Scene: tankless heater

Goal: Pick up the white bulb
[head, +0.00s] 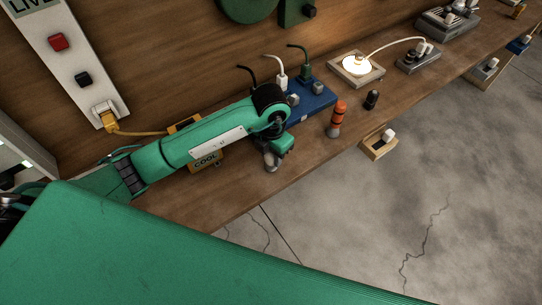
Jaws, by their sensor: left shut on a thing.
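A glowing white bulb (355,64) sits on a square base with a pale rim at the back right of the bench. My left arm reaches across the bench from the left. My left gripper (272,161) points down near the bench's front edge, well to the left of and nearer than the glowing bulb. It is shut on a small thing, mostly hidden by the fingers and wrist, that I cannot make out. My right gripper is out of view.
A blue socket block (318,101) with plugs stands just behind my left gripper. An orange-topped object (337,112) and a small dark cylinder (371,99) stand to its right. A yellow "COOL" box (206,162) is partly under my arm. The bench front drops to concrete floor.

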